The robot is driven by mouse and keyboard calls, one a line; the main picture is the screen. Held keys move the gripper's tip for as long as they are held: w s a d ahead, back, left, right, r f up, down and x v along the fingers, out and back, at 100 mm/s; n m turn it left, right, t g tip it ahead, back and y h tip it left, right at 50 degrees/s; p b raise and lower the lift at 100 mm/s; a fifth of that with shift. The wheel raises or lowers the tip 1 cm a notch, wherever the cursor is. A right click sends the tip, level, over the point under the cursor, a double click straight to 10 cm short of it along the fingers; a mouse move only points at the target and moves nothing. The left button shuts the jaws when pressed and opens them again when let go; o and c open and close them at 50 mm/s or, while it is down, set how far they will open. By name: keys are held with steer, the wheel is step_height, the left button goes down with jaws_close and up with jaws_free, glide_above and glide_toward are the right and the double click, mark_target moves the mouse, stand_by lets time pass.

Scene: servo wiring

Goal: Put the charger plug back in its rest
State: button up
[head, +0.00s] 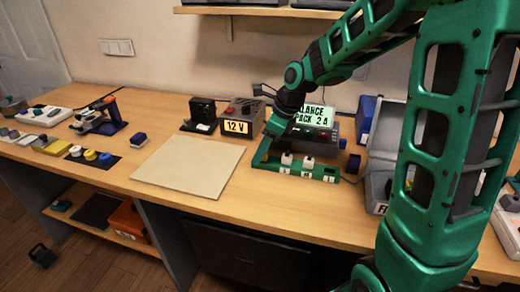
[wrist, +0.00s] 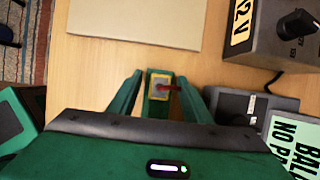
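My gripper (wrist: 161,80) has its two green fingers apart in the wrist view. Between them is a small yellow-edged grey piece with a dark red part (wrist: 159,86), which looks like the charger plug or its rest; I cannot tell which. Narrow gaps show between it and both fingers. In the head view my gripper (head: 279,124) is low, at the left of the balance charger (head: 318,118), and hides this piece. The charger has a lit green display, which also shows in the wrist view (wrist: 291,133). Whether the piece touches the table is unclear.
A 12 V supply (head: 238,122) stands behind left of my gripper. A green rack (head: 262,158) with white labelled blocks lies in front of the charger. A pale mat (head: 185,165) lies left, bare. A grey case (head: 382,150) stands right.

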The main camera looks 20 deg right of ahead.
steer(key=v, duration=1)
steer(key=shift+r, duration=0.3)
steer(key=shift+d, duration=0.1)
